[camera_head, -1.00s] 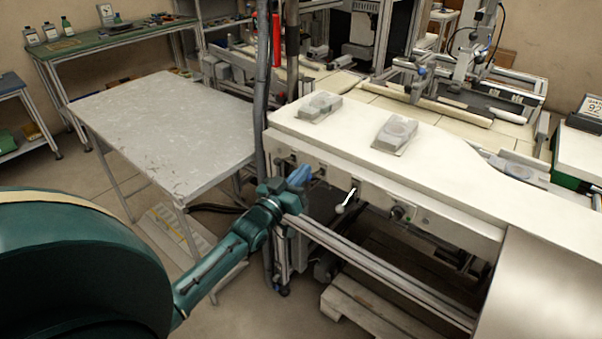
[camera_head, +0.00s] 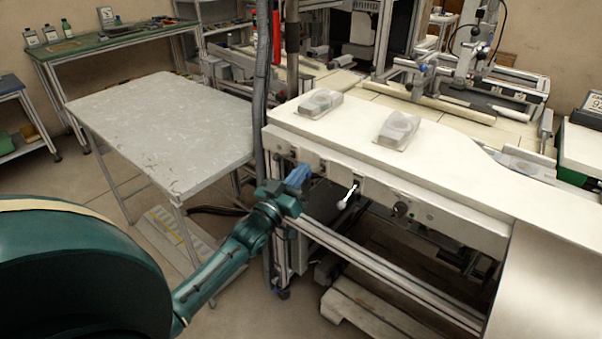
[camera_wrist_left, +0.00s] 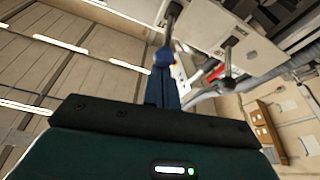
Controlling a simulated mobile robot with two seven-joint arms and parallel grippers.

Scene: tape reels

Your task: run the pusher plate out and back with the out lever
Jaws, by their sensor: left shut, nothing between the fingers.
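My left gripper (camera_head: 299,177) has blue fingers, shut and empty, at the left end of the white machine's front panel. In the left wrist view the shut fingers (camera_wrist_left: 164,80) point at a dark lever rod (camera_wrist_left: 172,18). The fingertips overlap its lower end; I cannot tell whether they touch. A lever with a pale knob (camera_head: 343,204) hangs from the panel, right of my gripper. I cannot make out lever labels or identify the pusher plate. My right gripper is out of view.
A dark knob (camera_head: 401,209) sits right along the panel. A rail (camera_head: 385,270) runs below, above a wooden pallet (camera_head: 365,315). A bare grey table (camera_head: 160,130) stands left.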

